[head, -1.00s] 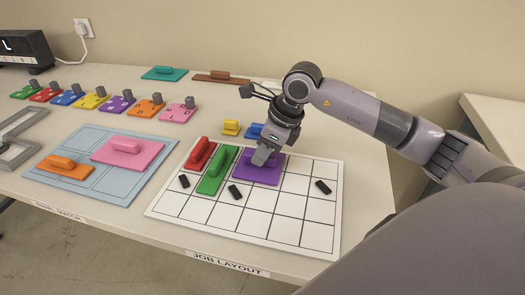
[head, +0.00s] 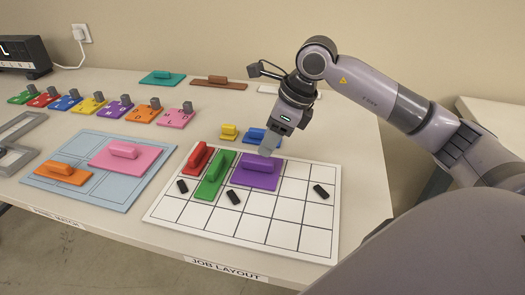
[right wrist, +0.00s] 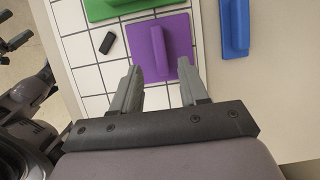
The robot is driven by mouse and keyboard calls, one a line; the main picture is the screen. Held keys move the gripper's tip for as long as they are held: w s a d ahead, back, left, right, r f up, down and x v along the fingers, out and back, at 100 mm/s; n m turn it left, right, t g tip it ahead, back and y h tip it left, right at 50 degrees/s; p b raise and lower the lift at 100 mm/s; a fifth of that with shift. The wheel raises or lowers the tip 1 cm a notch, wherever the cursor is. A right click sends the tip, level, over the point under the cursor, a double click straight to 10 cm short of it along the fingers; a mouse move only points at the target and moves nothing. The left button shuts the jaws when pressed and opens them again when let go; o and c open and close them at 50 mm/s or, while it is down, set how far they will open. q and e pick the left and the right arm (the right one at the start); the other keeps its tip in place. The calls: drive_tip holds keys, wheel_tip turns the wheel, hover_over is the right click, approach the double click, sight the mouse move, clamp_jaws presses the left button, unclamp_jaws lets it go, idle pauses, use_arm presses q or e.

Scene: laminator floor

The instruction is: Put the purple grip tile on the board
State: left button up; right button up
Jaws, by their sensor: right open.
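The purple grip tile (head: 257,172) lies flat on the white gridded board (head: 232,221), at the board's far edge, right beside the green grip tile (head: 214,174). Its raised grip points up. My right gripper (head: 268,147) is just above and behind the purple tile in the head view. In the right wrist view the purple tile (right wrist: 164,46) lies beyond the tips of my open right gripper (right wrist: 160,72), with nothing between the fingers.
A red grip tile (head: 199,157) and several black blocks (head: 234,196) are also on the board. Yellow (head: 228,132) and blue (head: 258,137) tiles lie just behind it. A light blue mat (head: 116,197) with pink and orange tiles is to the left. The board's right side is mostly bare.

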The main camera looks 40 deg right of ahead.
drive_tip(key=v, duration=0.6)
idle(0.3)
